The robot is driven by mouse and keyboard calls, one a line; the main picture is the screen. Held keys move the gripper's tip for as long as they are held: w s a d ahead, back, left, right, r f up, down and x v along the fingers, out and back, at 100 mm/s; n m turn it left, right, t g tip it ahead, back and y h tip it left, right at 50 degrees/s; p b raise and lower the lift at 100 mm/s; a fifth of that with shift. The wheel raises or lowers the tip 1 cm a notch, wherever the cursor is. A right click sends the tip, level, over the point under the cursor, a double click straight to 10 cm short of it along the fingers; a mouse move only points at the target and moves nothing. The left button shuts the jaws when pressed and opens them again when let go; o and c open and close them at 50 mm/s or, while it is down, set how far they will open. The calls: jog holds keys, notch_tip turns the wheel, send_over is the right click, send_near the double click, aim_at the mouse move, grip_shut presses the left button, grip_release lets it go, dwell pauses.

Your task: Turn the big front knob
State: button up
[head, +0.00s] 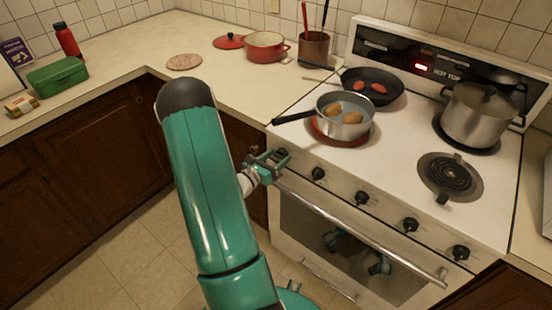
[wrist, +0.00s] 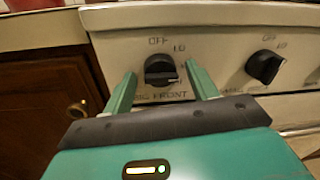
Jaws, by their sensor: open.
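The big front knob (wrist: 160,69) is black and sits on the white stove front, with OFF printed above it, LO at its upper right and a label ending in FRONT below. A pale mark shows at its lower right. My gripper (wrist: 161,78) is open, with one green finger on each side of the knob and visible gaps between. In the head view my gripper (head: 268,164) is at the left end of the stove's knob row, where it partly hides this knob. I cannot tell whether the fingertips reach past the knob's face.
Another knob (wrist: 264,66) is just to the right. The oven door handle (head: 350,228) runs below the knob row. A saucepan (head: 344,115) with brown food stands on the front left burner, its handle pointing left above my gripper. A wooden cabinet (wrist: 45,110) is at left.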

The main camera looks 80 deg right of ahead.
jog(key=c, duration=1)
jog(key=shift+o, duration=0.2)
jog(key=shift+w, duration=0.1)
jog(key=shift+m, duration=0.5)
jog(key=o, duration=1)
jog(key=shift+c, duration=0.2)
jog(key=v, duration=1.3)
jog(key=shift+a, duration=0.4)
jog(key=shift+w, duration=0.1)
